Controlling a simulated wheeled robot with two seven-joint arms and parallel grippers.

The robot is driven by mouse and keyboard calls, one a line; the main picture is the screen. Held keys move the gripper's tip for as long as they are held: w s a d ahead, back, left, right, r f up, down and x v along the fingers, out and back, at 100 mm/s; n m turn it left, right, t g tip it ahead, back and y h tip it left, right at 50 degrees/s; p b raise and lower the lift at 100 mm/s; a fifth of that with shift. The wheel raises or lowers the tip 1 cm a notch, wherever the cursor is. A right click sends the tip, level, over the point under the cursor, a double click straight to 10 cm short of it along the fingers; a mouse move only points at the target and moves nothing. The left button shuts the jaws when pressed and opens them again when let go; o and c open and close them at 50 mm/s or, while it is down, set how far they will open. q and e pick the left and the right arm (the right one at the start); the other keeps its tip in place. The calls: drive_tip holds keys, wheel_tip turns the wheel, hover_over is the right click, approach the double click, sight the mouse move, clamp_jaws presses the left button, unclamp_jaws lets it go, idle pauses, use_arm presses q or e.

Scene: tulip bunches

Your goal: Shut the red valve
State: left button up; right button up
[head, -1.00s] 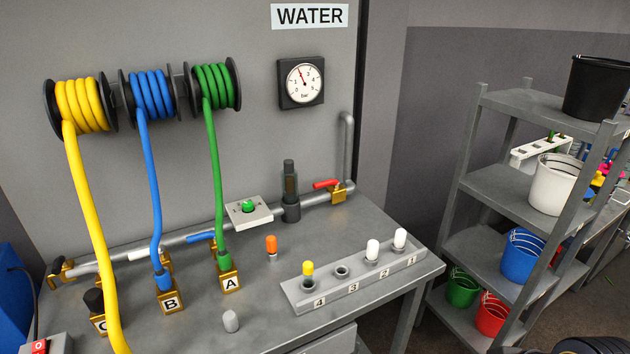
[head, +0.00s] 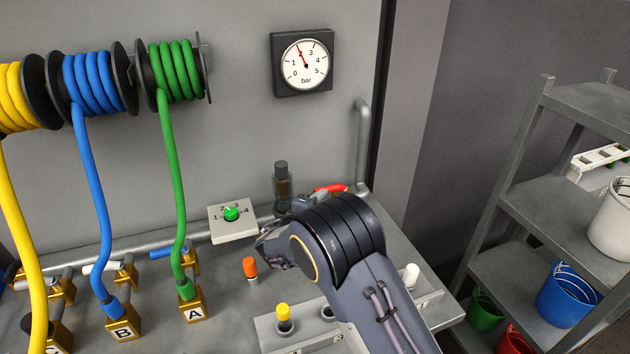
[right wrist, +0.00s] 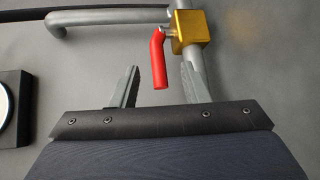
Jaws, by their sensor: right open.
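The red valve has a red lever handle (right wrist: 158,62) on a brass body (right wrist: 187,32) in the right wrist view. The handle runs roughly along the grey pipe. My right gripper (right wrist: 160,68) is open, with one finger on each side of the handle's free end in the picture. My left gripper is not in view.
A dark-topped fitting (head: 281,185) stands on the pipe left of the valve. A green selector knob (head: 231,213) sits on a plate further left. An orange-topped peg (head: 250,268) and a rack (head: 270,332) stand on the bench. A bent pipe (head: 362,140) rises behind.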

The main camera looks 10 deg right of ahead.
drive_tip(key=shift+n+t, duration=0.4)
drive_tip(key=shift+t, duration=0.1)
drive_tip(key=w, duration=0.2)
drive_tip(key=w+d+f+p, duration=0.1)
drive_tip(key=w, duration=0.2)
drive_tip(key=w+d+p, duration=0.1)
drive_tip(key=w, duration=0.1)
drive_tip(key=shift+w+d+f, duration=0.15)
drive_tip(key=shift+w+d, duration=0.05)
clamp_jaws()
